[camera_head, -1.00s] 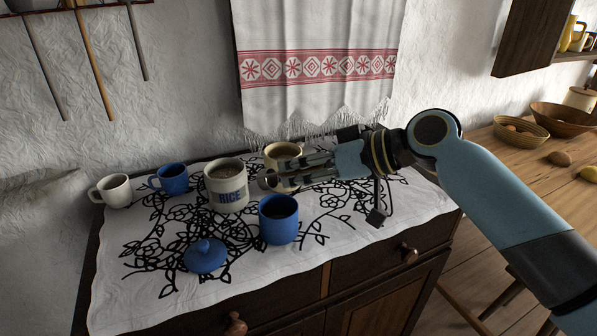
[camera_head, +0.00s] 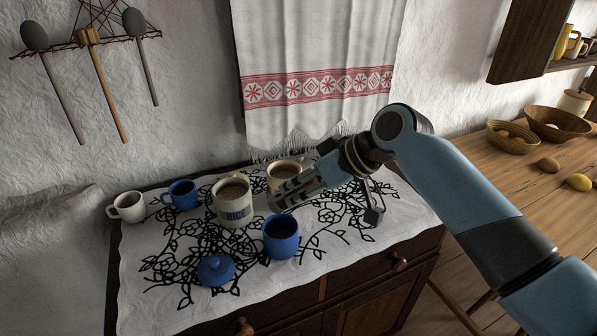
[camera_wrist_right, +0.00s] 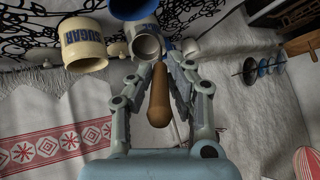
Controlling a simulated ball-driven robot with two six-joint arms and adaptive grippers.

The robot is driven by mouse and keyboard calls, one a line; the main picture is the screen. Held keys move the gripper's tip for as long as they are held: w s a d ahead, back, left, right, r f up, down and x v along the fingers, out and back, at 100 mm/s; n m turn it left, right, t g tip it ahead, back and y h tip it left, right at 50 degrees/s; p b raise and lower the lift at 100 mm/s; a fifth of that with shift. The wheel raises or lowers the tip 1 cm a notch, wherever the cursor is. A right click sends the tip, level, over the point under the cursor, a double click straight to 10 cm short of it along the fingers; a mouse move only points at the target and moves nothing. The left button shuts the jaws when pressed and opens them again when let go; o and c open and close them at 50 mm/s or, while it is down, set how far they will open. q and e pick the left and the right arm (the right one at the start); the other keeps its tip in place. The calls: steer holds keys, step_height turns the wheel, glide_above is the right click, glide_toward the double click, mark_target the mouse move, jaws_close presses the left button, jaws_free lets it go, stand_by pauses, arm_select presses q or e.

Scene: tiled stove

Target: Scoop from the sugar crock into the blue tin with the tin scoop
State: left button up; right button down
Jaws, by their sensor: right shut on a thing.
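The sugar crock (camera_head: 289,171) is cream and stands at the back of the cloth; its SUGAR label shows in the right wrist view (camera_wrist_right: 83,46). The blue tin (camera_head: 281,239) stands open in front of it, with a dark inside. My right gripper (camera_head: 280,203) is between the two, over the cloth. In the right wrist view it is shut on the wooden handle (camera_wrist_right: 159,95) of the tin scoop (camera_wrist_right: 146,46). The scoop's bowl is beyond the fingertips; whether it holds sugar I cannot tell. In the head view the scoop is mostly hidden. My left gripper is out of view.
The RICE crock (camera_head: 233,206) stands close left of my right gripper. A blue lid (camera_head: 216,270) lies at the front. A blue mug (camera_head: 182,195) and a white mug (camera_head: 127,208) stand at left. A towel (camera_head: 315,90) hangs behind.

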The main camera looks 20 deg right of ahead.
steer(key=shift+w+a+r+g+h+p, duration=0.1)
steer(key=shift+r+g+h+p, duration=0.4)
steer(key=shift+g+h+p, duration=0.3)
steer(key=shift+f+g+h, duration=0.15)
steer(key=shift+g+h, duration=0.25)
steer(key=g+h, duration=0.3)
steer(key=shift+a, duration=0.15)
steer(key=shift+d+g+h, duration=0.2)
steer(key=shift+g+h, duration=0.4)
steer(key=shift+h, duration=0.1)
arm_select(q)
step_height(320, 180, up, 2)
